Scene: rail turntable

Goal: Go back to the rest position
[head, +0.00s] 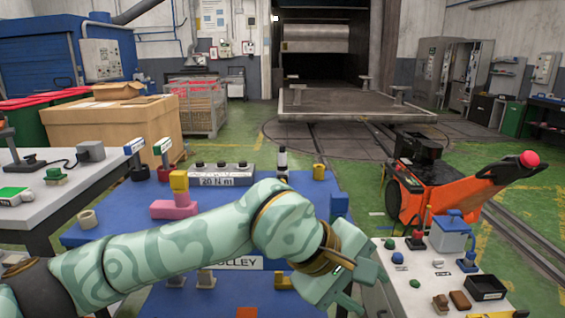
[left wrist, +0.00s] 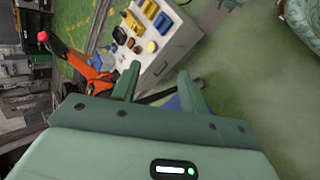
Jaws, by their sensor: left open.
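My left arm comes in from the left over the blue trolley top. Its gripper (head: 352,300) is at the lower middle of the head view, between the blue trolley (head: 110,237) and the white-topped cabinet (head: 408,290). In the left wrist view the left gripper (left wrist: 160,86) has its two fingers spread apart, with nothing between them. The cabinet (left wrist: 172,50) lies beyond the fingertips. My right gripper is in neither view.
The trolley holds a pink block (head: 173,210), a yellow block (head: 179,181), and a grey torque box (head: 220,173). The cabinet top carries a black tray (head: 486,288) and several small parts. An orange machine (head: 445,195) stands behind the cabinet. Green floor lies beyond.

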